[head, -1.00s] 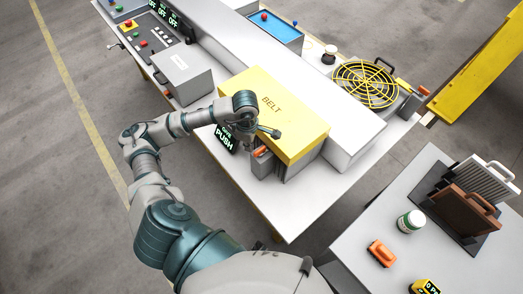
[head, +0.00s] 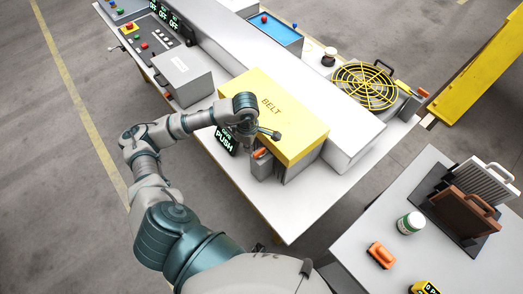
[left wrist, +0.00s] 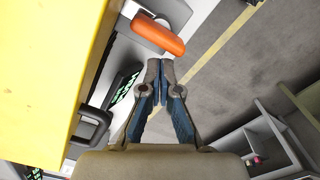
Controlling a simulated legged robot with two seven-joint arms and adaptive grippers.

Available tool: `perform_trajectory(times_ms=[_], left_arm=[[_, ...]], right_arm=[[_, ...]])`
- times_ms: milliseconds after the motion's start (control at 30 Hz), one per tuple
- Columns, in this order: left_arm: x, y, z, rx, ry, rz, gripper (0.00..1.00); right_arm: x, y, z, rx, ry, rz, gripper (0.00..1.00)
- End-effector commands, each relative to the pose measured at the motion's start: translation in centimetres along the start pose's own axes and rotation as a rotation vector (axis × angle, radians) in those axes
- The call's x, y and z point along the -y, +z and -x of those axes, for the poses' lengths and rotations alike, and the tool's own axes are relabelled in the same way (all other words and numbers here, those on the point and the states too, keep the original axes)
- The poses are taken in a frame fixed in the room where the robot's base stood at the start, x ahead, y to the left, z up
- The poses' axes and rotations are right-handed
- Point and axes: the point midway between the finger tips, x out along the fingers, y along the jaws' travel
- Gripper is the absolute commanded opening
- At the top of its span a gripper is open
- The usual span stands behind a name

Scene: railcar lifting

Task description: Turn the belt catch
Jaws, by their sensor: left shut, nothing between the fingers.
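The yellow belt cover (head: 285,112), marked BELT, sits on the long grey bench. An orange catch handle (head: 260,152) stands on a grey block (head: 262,166) at the cover's near right end. In the left wrist view the orange catch (left wrist: 158,36) lies just beyond my fingertips, with a gap between them. My left gripper (left wrist: 160,62) is shut and empty; its fingertips meet. In the head view my left gripper (head: 249,139) is beside the cover's front, close to the catch and partly hidden by my wrist. My right gripper is not in view.
A display reading PUSH (head: 224,140) stands left of the catch. A black handle (left wrist: 92,128) sticks out from the yellow cover. A yellow round fan guard (head: 365,86) is behind. A side table (head: 350,240) at right holds a jar (head: 411,223) and an orange piece (head: 381,255).

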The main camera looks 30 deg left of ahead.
Motion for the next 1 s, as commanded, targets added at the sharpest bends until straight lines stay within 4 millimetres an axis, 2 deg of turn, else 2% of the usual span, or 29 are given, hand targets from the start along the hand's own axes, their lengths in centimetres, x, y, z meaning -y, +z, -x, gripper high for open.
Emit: perform_trajectory(times_ms=[367, 767, 1000], left_arm=[[0.0, -0.2, -0.1, 0.001, -0.001, 0.000, 0.00], [0.6, 1.0, 0.0, 0.002, 0.000, -0.001, 0.00], [0.6, 1.0, 0.0, 0.001, 0.000, 0.000, 0.00]], right_arm=[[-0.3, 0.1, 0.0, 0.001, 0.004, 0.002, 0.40], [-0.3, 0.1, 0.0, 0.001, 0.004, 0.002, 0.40], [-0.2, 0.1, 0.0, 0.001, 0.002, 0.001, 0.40]])
